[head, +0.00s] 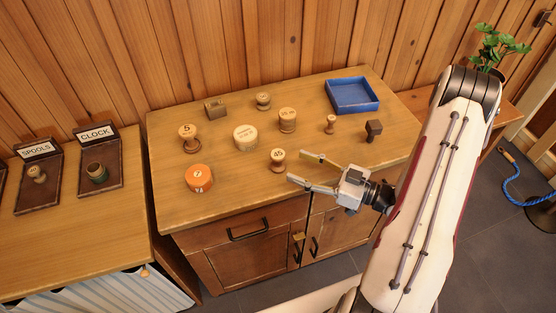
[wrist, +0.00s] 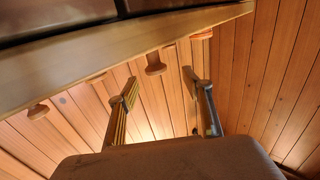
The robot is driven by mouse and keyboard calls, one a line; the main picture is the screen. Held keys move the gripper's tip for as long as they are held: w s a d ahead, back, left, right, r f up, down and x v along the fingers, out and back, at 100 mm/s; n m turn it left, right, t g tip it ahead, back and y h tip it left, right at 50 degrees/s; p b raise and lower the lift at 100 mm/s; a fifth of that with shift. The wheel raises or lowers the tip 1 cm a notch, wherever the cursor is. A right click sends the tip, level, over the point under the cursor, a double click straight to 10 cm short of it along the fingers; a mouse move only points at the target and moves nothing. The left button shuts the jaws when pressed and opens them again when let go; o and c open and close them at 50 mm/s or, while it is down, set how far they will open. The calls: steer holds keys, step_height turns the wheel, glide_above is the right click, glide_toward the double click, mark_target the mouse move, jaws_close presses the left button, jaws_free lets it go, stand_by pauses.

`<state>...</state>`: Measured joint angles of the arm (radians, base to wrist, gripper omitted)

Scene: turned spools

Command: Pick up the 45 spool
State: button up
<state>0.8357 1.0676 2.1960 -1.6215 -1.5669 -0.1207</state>
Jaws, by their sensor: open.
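The 45 spool (head: 278,160), pale wood with a number on its top, stands upright near the front middle of the wooden table in the head view. My gripper (head: 298,167) is open and empty just right of it, its two fingers spread and pointing left towards it. The spool looks outside the fingers, with a small gap. In the wrist view my gripper (wrist: 159,85) shows two spread fingers, and the picture is turned over. A wooden spool (wrist: 155,65) shows between the fingertips there; its number is not visible.
The table (head: 330,160) also holds a 5 spool (head: 188,137), an orange tin (head: 198,180), a pale round tin (head: 245,138), other spools (head: 287,120), a dark block (head: 373,130) and a blue tray (head: 352,107). Left are trays labelled SPOOLS (head: 40,180) and CLOCK (head: 99,152).

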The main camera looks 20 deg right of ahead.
mark_target(285, 157)
steer(key=shift+x, duration=1.25)
steer(key=shift+w, duration=0.15)
steer(key=shift+w+a+r, duration=0.1)
steer(key=shift+w+a, duration=0.3)
steer(key=shift+w, duration=0.15)
steer(key=shift+w+a+r, duration=0.15)
steer(key=shift+w+a, duration=0.2)
steer(key=shift+w, duration=0.2)
steer(key=shift+x, duration=1.2)
steer(key=shift+c, duration=0.4)
steer(key=c, duration=1)
